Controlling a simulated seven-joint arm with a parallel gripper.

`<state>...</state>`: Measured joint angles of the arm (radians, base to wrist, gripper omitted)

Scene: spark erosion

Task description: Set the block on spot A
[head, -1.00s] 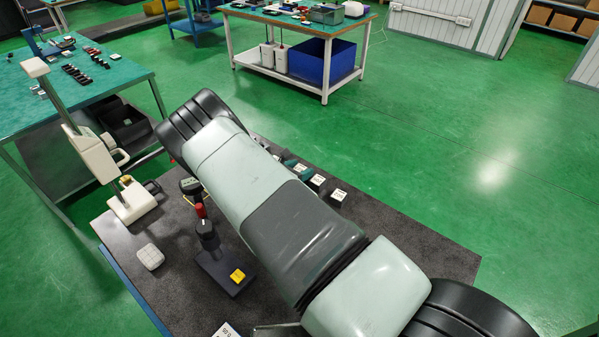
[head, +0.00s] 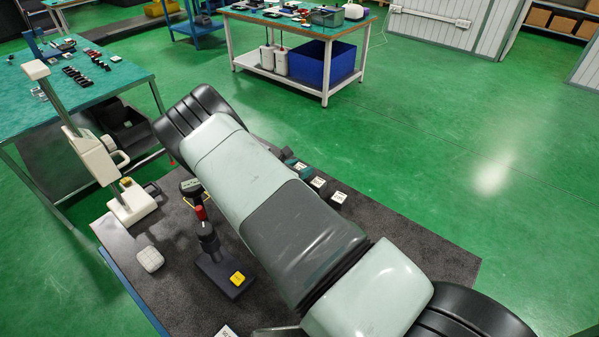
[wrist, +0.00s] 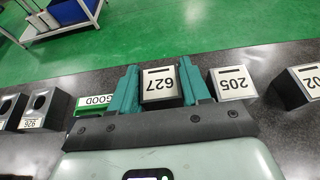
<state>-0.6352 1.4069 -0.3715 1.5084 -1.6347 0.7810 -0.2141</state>
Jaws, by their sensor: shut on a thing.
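In the wrist view, my gripper (wrist: 158,88) has its two teal fingers on either side of a dark block with a pale top labelled 627 (wrist: 160,84), and is shut on it. The block is among a row of similar blocks on the dark bench top. In the head view my arm hides most of the gripper; a bit of teal finger (head: 291,162) shows past the arm's far edge. I cannot make out a mark for spot A in either view.
Block 205 (wrist: 231,84) stands close right of the fingers, with another block (wrist: 298,86) beyond. A green GOOD label (wrist: 95,101) and dark holders (wrist: 40,106) lie left. In the head view, a height gauge (head: 95,158) and a stand (head: 222,272) occupy the bench's left.

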